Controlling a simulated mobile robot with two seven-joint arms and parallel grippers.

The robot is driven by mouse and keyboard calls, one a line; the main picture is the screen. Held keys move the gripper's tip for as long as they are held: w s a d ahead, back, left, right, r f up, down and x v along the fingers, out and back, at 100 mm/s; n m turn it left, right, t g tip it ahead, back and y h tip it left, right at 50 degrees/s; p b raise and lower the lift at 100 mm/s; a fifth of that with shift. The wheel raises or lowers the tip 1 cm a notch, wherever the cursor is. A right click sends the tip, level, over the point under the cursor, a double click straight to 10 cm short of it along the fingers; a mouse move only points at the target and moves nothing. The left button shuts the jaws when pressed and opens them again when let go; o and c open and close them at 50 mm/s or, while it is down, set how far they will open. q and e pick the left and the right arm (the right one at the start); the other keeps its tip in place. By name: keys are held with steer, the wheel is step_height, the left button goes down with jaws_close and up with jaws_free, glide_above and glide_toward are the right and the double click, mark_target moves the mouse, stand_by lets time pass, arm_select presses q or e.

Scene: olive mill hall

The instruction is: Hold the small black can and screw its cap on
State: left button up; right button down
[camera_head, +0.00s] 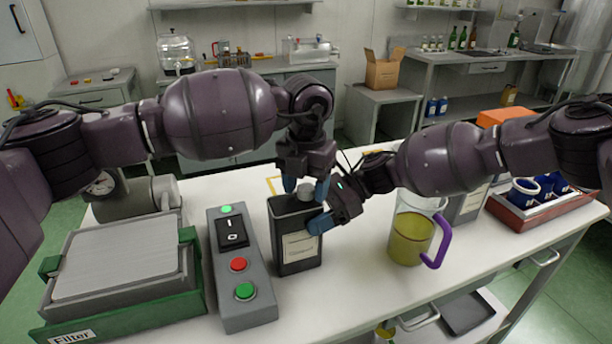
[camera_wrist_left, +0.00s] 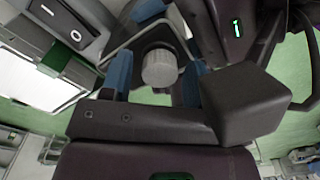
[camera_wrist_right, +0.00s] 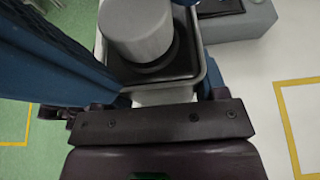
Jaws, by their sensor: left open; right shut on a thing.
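The small black can (camera_head: 297,248) stands upright on the white table with a pale label on its front. Its grey cap (camera_head: 305,192) sits at the can's top opening; how tightly cannot be told. The cap also shows in the left wrist view (camera_wrist_left: 160,68) and the right wrist view (camera_wrist_right: 138,30). My left gripper (camera_head: 307,186) points down from above, open, with a blue finger on each side of the cap and gaps between. My right gripper (camera_head: 322,212) is shut on the can's upper body from the right; its far finger is mostly hidden in the head view.
A grey switch box (camera_head: 245,300) with buttons stands close left of the can. A green filter unit (camera_head: 190,285) is farther left. A jug (camera_head: 409,240) with yellow-green liquid and a purple handle stands right. A red crate (camera_head: 515,215) of blue cups is at the far right.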

arm_select(q)
steer(key=shift+c, duration=0.2)
steer(key=c, duration=0.9)
steer(key=m, duration=0.5)
steer(key=o, duration=1.1)
steer(key=shift+c, duration=0.2)
step_height(320, 180, up, 12)
arm_select(e)
steer(key=shift+c, duration=0.5)
jaws_free()
